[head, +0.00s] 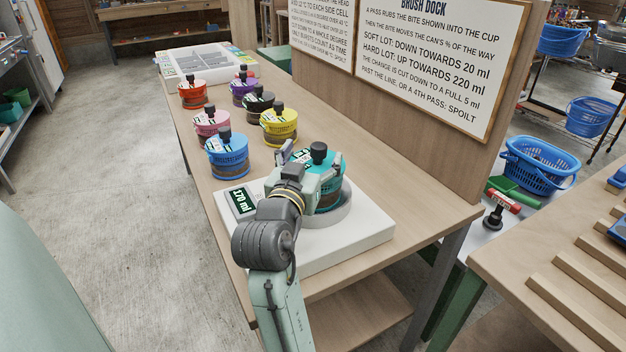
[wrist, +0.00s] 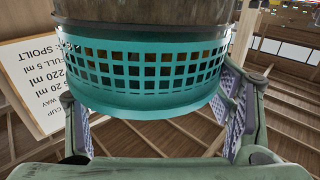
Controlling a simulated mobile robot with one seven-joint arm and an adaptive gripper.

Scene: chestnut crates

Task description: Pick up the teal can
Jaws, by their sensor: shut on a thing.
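The teal can (head: 329,162) has a black knob on top and stands upright over the round grey cup (head: 340,212) of the white dock (head: 368,226). My gripper (head: 318,180) is around the can, shut on it, and hides much of its near side. In the wrist view the teal can (wrist: 150,98) shows a teal band with square holes, between the two fingers of my gripper (wrist: 158,112). I cannot tell whether the can touches the cup's floor.
The dock display (head: 242,201) reads 170 ml. Blue (head: 228,155), yellow (head: 279,123), pink (head: 211,121) and several other cans stand farther back on the bench. A white tray (head: 172,79) lies at the far end. A sign panel (head: 440,60) rises along the right.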

